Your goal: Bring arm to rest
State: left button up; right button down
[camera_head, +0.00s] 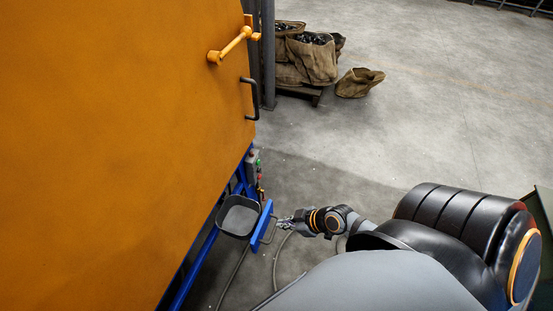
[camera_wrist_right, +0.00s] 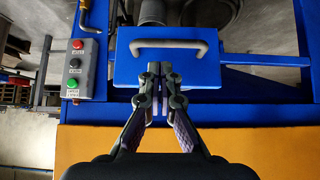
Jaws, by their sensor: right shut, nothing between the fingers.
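My right gripper (camera_head: 287,223) is low in the middle of the head view, beside the blue panel with a handle (camera_head: 262,226). In the right wrist view the gripper (camera_wrist_right: 159,72) is shut and empty, its fingertips together in front of the blue panel (camera_wrist_right: 125,70) and just below its grey bar handle (camera_wrist_right: 168,44). I cannot tell whether the fingertips touch the panel. My right arm (camera_head: 450,240) reaches in from the lower right. My left gripper is not in view.
The large orange machine (camera_head: 110,130) fills the left, with an orange lever (camera_head: 235,45) and a black handle (camera_head: 255,98). A dark tray (camera_head: 238,216) sits below. A control box (camera_wrist_right: 80,68) has several buttons. Sacks (camera_head: 312,60) stand at the back. Floor (camera_head: 430,110) is clear at right.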

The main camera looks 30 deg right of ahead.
jog(key=shift+v, duration=1.1)
jog(key=s+d+f+m+g+h+p, duration=0.1)
jog(key=s+d+f+m+h, duration=0.2)
jog(key=d+f, duration=0.45)
jog(key=s+d+f+m+g+h, duration=0.15)
jog(key=s+d+f, duration=0.3)
jog(key=f, duration=0.65)
jog(key=s+a+f+m+g, duration=0.1)
jog(key=s+a+f, duration=0.2)
jog(key=s+f, duration=0.3)
jog(key=s+a+f+m+g+h+p, duration=0.1)
jog(key=s+a+f+g, duration=0.1)
jog(key=s+a+f, duration=0.2)
jog(key=s+f, duration=0.2)
jog(key=s, duration=0.2)
jog(key=shift+f, duration=0.2)
